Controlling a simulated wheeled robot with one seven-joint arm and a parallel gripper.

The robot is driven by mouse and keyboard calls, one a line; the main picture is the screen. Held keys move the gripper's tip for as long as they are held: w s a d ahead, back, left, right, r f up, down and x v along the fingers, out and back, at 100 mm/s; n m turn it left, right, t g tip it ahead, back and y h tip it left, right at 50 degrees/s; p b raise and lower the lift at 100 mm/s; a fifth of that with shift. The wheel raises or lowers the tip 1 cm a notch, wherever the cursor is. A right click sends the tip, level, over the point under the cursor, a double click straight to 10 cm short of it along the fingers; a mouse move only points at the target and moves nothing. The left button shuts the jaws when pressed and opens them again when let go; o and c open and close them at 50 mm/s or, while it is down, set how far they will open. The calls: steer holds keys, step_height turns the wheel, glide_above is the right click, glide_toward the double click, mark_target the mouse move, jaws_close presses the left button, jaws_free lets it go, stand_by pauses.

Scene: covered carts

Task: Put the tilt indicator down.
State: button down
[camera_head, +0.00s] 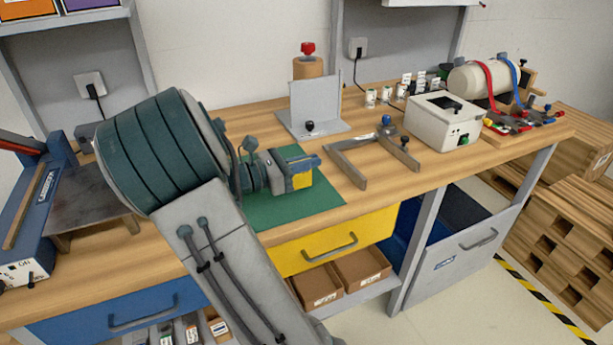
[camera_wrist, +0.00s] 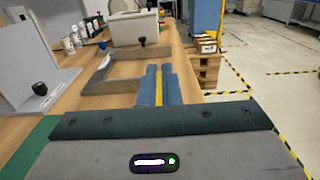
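My gripper (camera_head: 314,161) reaches out over the green mat (camera_head: 262,213) on the wooden bench. In the wrist view its two blue fingers (camera_wrist: 158,88) stand close together with a narrow yellow strip between them. I take this to be the tilt indicator, a small yellow piece (camera_head: 302,181) that shows just below the fingers in the head view. The gripper looks shut on it and seems to hold it above the mat. Most of the tilt indicator is hidden by the fingers and the wrist.
A grey angle plate (camera_head: 315,103) stands behind the mat. A U-shaped grey frame (camera_head: 352,172) lies to the right, then a white box (camera_head: 442,122) and a cylinder tank (camera_head: 485,78). A blue machine (camera_head: 42,205) stands at left. Bare wood shows between the mat and the frame.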

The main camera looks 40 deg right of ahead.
mark_target(307, 175)
steer(key=shift+f, duration=1.95)
steer(key=shift+b, duration=0.3)
steer(key=c, duration=1.6)
jaws_free()
steer(key=shift+f, duration=0.15)
steer(key=shift+r, duration=0.2)
steer(key=v, duration=0.7)
steer(key=shift+a, duration=0.25)
